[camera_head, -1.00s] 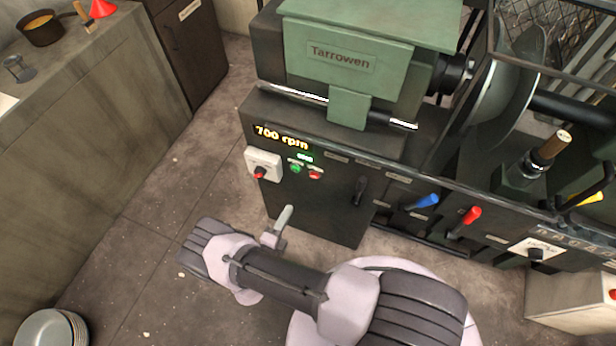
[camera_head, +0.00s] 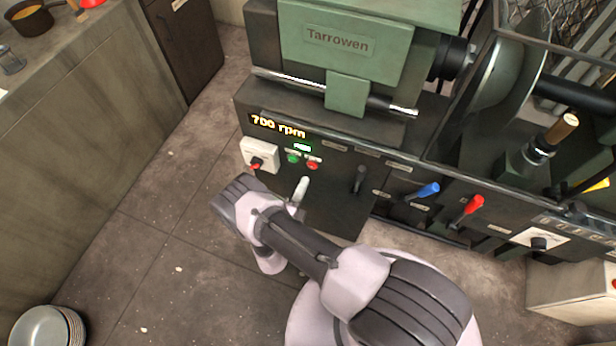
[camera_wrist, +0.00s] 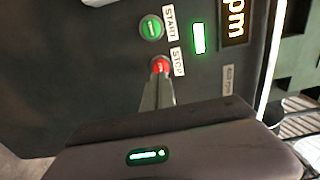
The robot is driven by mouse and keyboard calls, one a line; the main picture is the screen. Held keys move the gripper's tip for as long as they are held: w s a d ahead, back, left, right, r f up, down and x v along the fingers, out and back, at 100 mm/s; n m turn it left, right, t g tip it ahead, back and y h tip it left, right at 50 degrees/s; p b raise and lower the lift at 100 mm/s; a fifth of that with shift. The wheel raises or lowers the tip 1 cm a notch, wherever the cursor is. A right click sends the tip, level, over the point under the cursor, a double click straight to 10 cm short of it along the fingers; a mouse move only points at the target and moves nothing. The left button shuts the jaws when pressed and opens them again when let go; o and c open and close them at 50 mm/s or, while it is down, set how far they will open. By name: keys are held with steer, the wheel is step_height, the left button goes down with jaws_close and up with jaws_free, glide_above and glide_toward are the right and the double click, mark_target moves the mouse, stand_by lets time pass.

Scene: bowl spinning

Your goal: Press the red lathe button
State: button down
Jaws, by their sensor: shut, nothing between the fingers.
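The green Tarrowen lathe (camera_head: 345,35) carries a small red button (camera_head: 312,164) on its front panel, just right of a green button (camera_head: 293,158). In the wrist view the red button (camera_wrist: 160,66) sits beside a STOP label, with the green button (camera_wrist: 151,28) beside START. My gripper (camera_head: 303,182) is shut and empty, just below the red button in the head view. In the wrist view my gripper's tip (camera_wrist: 158,77) overlaps the lower edge of the red button. I cannot tell whether it touches. The display (camera_head: 278,126) reads 700 rpm, and a green indicator (camera_wrist: 199,38) is lit.
A white plate with a red-and-black knob (camera_head: 257,163) is left of the buttons. A black lever (camera_head: 359,180), a blue lever (camera_head: 423,191) and a red lever (camera_head: 466,211) stick out to the right. Stacked plates (camera_head: 45,328) are at lower left.

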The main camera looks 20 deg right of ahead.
mark_target(312, 167)
steer(key=b+x, duration=0.1)
steer(key=x, duration=0.3)
steer(key=shift+f+b, duration=0.1)
steer(key=shift+b, duration=0.2)
steer(key=shift+w+d, duration=0.1)
steer(key=shift+w, duration=0.05)
